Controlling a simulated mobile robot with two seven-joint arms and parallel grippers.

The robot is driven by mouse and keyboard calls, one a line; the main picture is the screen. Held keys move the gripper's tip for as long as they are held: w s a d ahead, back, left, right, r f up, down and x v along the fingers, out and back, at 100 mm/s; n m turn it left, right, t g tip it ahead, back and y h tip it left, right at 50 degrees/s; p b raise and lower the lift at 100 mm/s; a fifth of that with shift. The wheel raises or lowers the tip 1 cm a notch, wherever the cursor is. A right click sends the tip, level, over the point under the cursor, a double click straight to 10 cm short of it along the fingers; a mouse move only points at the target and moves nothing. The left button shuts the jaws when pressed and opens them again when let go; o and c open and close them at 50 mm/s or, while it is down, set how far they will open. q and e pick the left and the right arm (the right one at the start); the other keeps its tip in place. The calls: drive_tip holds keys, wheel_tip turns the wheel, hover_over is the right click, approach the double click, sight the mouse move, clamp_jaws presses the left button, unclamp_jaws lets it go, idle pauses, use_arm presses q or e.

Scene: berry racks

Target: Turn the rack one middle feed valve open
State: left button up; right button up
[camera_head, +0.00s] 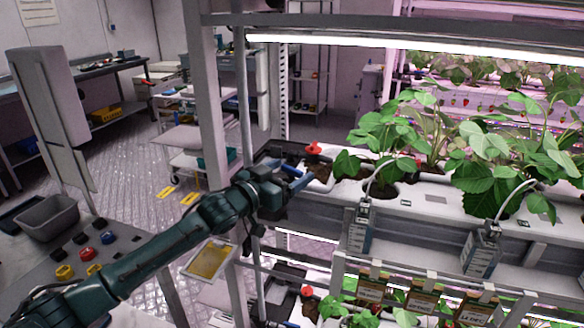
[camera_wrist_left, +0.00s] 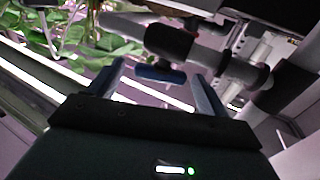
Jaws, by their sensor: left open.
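The feed valve with a blue handle (camera_wrist_left: 160,74) shows in the left wrist view, on a dark pipe fitting, ahead of and between my fingers. My left gripper (camera_head: 297,178) reaches the near left corner of the rack's planted tier in the head view. It also shows in the left wrist view (camera_wrist_left: 158,88), with its two fingers apart, one on each side of the blue handle; I cannot tell whether they touch it. In the head view my fingers and wrist make the blue handle hard to pick out. My right gripper is not in view.
A red valve handle (camera_head: 313,149) stands just behind my left gripper. White plant channels (camera_head: 430,200) with leafy plants extend to the right. A rack post (camera_head: 208,100) rises beside my arm. Another red handle (camera_head: 307,291) is on the lower tier. A grey bin (camera_head: 47,217) stands at left.

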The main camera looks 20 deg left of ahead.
use_arm(q)
drive_tip(key=shift+x, duration=0.85)
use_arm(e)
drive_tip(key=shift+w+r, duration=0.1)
use_arm(q)
drive_tip(key=c, duration=1)
drive_tip(key=shift+d+n+t+y, duration=0.25)
drive_tip(key=shift+n+t+y, duration=0.15)
drive_tip(key=shift+n+y, duration=0.15)
drive_tip(key=n+t+y+b, duration=0.1)
drive_tip(key=n+y, duration=0.2)
drive_tip(key=y, duration=0.2)
drive_tip(key=shift+a, duration=0.15)
drive_tip(key=shift+a+n+y+b, duration=0.1)
drive_tip(key=shift+n+y+b, duration=0.15)
drive_tip(key=shift+y+b, duration=0.15)
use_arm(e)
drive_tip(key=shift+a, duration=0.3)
use_arm(q)
drive_tip(key=o, duration=1)
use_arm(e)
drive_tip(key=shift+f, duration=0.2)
use_arm(q)
drive_tip(key=shift+s, duration=0.1)
